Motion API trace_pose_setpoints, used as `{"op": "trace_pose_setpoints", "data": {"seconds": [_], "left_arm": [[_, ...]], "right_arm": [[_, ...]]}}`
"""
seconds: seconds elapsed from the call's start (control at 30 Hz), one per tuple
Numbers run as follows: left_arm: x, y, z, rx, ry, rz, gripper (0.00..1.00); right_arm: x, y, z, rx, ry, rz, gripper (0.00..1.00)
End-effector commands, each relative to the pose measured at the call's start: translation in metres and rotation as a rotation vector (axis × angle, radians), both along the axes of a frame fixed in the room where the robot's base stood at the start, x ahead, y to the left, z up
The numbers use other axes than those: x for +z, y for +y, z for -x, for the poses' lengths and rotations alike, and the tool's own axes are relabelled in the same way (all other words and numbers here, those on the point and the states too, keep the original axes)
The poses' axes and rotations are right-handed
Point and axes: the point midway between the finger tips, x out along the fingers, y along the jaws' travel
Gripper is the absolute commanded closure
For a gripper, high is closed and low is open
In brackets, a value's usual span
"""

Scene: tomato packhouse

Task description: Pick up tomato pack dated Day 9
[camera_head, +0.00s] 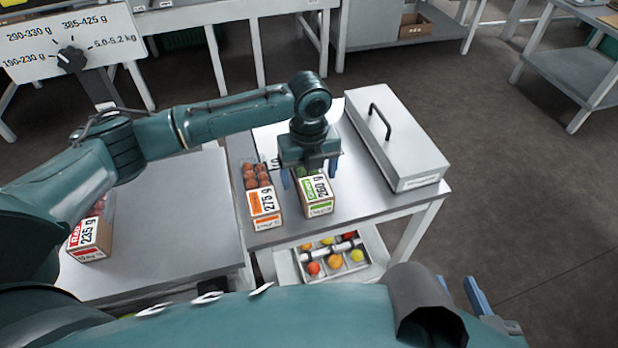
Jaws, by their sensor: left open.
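Three tomato packs show, and the small print on their labels, where a day might stand, is too small to read. A green-labelled pack marked 260 g (318,197) stands on the right-hand table. An orange-labelled pack marked 275 g (264,203) with red-brown tomatoes stands just left of it. A red-labelled pack marked 235 g (90,236) is on the left table, partly behind my arm. My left gripper (309,174) is open above the green pack, fingers at either side and hiding its back part; contact cannot be told. My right gripper (492,308) is partly visible at lower right.
A grey lidded box (408,150) with a black handle stands right of the packs. A divided tray (290,268) of coloured tomatoes sits on the shelf below. The left table (190,225) is mostly clear. A dial sign (70,35) stands at back left.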

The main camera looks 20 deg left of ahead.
Motion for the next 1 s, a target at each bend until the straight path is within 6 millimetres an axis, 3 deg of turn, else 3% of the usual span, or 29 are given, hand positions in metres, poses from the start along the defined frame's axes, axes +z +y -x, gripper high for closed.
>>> {"op": "trace_pose_setpoints", "data": {"seconds": [0.7,1.0], "left_arm": [[0.0006,0.0002,0.0000,0.000,0.000,0.000,0.76],[0.0083,0.0001,-0.0007,0.000,-0.003,0.001,0.76]], "right_arm": [[-0.0042,0.0017,0.0022,0.008,0.013,0.003,0.64],[-0.0028,0.0021,0.0024,0.009,0.016,0.001,0.64]]}}
